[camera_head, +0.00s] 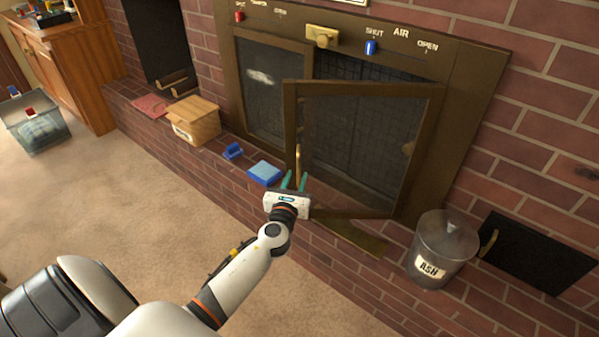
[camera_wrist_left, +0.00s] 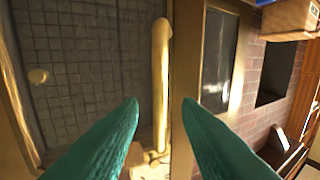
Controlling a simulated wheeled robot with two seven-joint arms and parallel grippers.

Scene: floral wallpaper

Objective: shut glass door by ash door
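The brass-framed glass door (camera_head: 355,145) nearest the ash door stands swung open from the fireplace, its free edge on the left and its hinge side towards the right. Its vertical brass handle (camera_head: 297,160) is on the free edge; it also shows in the left wrist view (camera_wrist_left: 161,80). The ash door (camera_head: 545,255) is a black panel low in the brick at right, with a brass handle (camera_head: 488,243). My left gripper (camera_head: 294,181) is open at the handle's lower part. In the wrist view the handle lies between the teal fingertips (camera_wrist_left: 161,102); contact cannot be told.
A lidded ash bin (camera_head: 443,245) stands on the hearth right of the open door. A blue sponge-like block (camera_head: 264,172), a small blue item (camera_head: 233,151) and a wooden box (camera_head: 194,121) sit left of it. The other glass door (camera_head: 268,90) is flush with the frame.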

